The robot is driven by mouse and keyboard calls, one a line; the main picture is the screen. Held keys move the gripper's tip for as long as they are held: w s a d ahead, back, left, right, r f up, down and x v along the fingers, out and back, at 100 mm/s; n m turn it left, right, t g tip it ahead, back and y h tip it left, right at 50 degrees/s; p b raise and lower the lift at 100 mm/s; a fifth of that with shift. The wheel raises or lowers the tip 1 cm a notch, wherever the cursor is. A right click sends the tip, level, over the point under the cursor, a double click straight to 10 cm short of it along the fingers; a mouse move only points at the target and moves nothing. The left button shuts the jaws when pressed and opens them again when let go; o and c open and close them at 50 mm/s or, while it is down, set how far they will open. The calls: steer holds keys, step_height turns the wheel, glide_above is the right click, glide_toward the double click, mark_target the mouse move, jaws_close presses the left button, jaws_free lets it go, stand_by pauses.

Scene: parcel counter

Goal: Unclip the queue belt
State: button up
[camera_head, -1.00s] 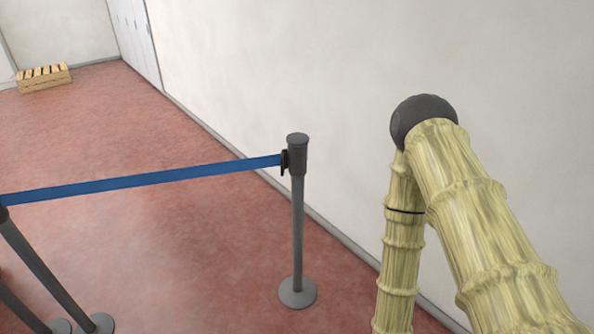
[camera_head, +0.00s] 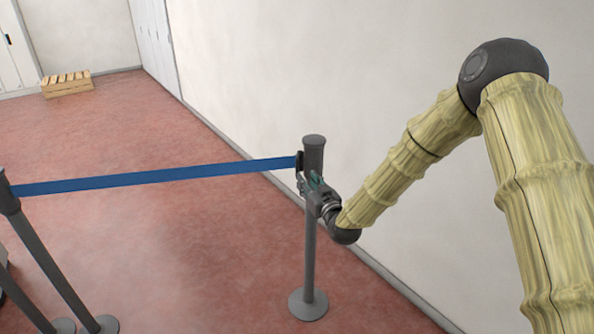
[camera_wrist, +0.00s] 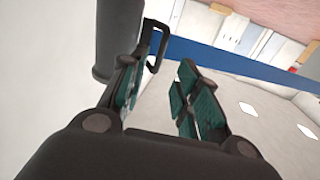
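The blue queue belt (camera_head: 160,178) is stretched between a left post and a grey right post (camera_head: 313,150). Its dark end clip (camera_head: 299,161) sits at the head of the right post. My gripper (camera_head: 309,181) is just below the clip, close against the post. In the wrist view my gripper (camera_wrist: 164,66) has its teal-padded fingers apart with a gap between them. The dark hooked clip (camera_wrist: 158,42) is by the left fingertip, and the belt (camera_wrist: 235,66) runs off to the right. Whether a finger touches the clip or post, I cannot tell.
The right post stands on a round base (camera_head: 308,304) near the white wall (camera_head: 380,90). More grey posts (camera_head: 50,265) stand at the left. A wooden crate (camera_head: 67,87) lies far back. The red floor (camera_head: 180,250) between the posts is clear.

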mark_target(297, 169)
steer(key=p+x, duration=0.1)
steer(key=x, duration=0.8)
steer(key=shift+w, duration=0.1)
jaws_close()
